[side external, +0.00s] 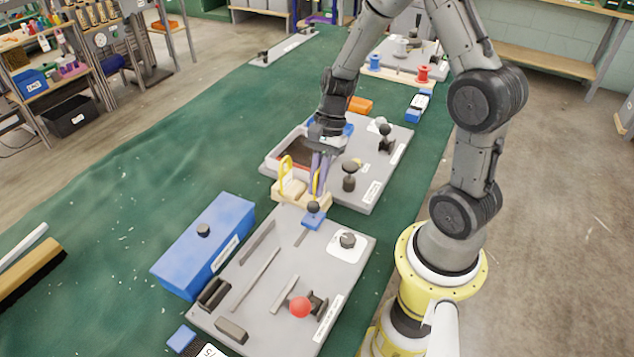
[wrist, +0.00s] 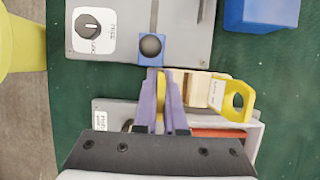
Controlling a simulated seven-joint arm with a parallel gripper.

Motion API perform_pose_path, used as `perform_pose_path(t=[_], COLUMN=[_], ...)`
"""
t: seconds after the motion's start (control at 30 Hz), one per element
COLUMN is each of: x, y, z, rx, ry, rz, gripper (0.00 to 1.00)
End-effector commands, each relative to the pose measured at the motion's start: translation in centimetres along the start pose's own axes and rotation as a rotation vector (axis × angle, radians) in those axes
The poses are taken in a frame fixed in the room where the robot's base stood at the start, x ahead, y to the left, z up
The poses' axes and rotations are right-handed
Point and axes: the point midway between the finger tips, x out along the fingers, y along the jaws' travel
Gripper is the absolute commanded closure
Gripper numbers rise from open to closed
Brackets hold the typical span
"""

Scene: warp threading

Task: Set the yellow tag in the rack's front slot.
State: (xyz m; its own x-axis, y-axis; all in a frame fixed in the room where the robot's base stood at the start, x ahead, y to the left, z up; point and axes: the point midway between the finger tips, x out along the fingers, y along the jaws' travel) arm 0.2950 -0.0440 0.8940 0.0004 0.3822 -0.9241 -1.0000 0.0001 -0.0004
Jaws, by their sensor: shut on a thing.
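My gripper (side external: 317,186) has purple fingers pointing down at the right end of the pale wooden rack (side external: 290,197). It is shut on a yellow tag (wrist: 162,88), seen edge-on as a thin strip between the fingers (wrist: 163,100) in the wrist view. The held tag is at or just above the rack; the fingers hide its lower edge, so I cannot tell whether it is in a slot.
A blue slider with a dark knob (side external: 313,212) sits close beside the fingers on the grey panel (side external: 262,245). A blue box (side external: 205,245) stands left of that panel. A second grey panel with black knobs (side external: 349,176) and a tray (side external: 290,150) lies behind.

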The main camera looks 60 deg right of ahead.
Motion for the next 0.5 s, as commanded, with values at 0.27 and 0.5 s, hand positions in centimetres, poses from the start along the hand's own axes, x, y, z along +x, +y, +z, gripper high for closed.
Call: perform_pose_path(t=[0.27,0.5], x=[0.24,0.55], y=[0.01,0.01], z=[-0.08,-0.21], rx=[0.001,0.001], ry=[-0.001,-0.001], rz=[0.001,0.001], gripper=[1.0,1.0])
